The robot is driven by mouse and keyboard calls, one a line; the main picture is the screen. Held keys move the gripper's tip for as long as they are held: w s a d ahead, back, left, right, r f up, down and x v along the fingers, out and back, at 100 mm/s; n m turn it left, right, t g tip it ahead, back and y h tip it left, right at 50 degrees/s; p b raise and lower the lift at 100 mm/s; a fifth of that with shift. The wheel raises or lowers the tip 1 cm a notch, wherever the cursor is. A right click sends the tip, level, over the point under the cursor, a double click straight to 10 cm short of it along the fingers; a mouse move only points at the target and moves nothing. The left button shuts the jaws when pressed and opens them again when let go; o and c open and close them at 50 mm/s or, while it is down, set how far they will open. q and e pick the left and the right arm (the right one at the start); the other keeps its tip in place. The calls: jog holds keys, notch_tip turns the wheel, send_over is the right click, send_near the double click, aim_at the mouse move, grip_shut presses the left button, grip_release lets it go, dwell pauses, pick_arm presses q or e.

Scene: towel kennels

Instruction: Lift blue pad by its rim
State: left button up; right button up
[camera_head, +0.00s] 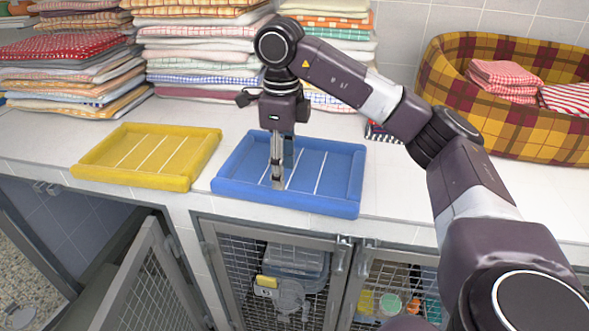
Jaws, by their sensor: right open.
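The blue pad (330,172) lies flat on the white counter, a shallow rectangle with a raised rim and white stripes inside. My right gripper (279,172) points straight down over the left-middle part of the pad, with its fingertips low over the striped inside. Its fingers are open, with nothing seen between them. Whether the tips touch the pad is hard to tell. The gripper hides part of the pad's back rim and stripes. My left gripper is not in view.
A matching yellow pad (150,155) lies to the left. Stacks of folded towels (200,50) line the wall behind. A plaid basket (510,95) with red checked cloths stands at the right. Below the counter are wire-mesh kennel doors (270,275), the left one (150,285) swung open.

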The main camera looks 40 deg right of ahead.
aim_at(281, 192)
jog(key=f, duration=0.2)
jog(key=f+p, duration=0.1)
jog(key=f, duration=0.1)
jog(key=f+p, duration=0.1)
jog(key=f, duration=0.1)
jog(key=shift+w+a+f, duration=0.15)
jog(key=shift+w+f, duration=0.05)
jog(key=shift+w, duration=0.1)
jog(key=shift+f, duration=0.6)
jog(key=shift+w+r, duration=0.1)
grip_shut()
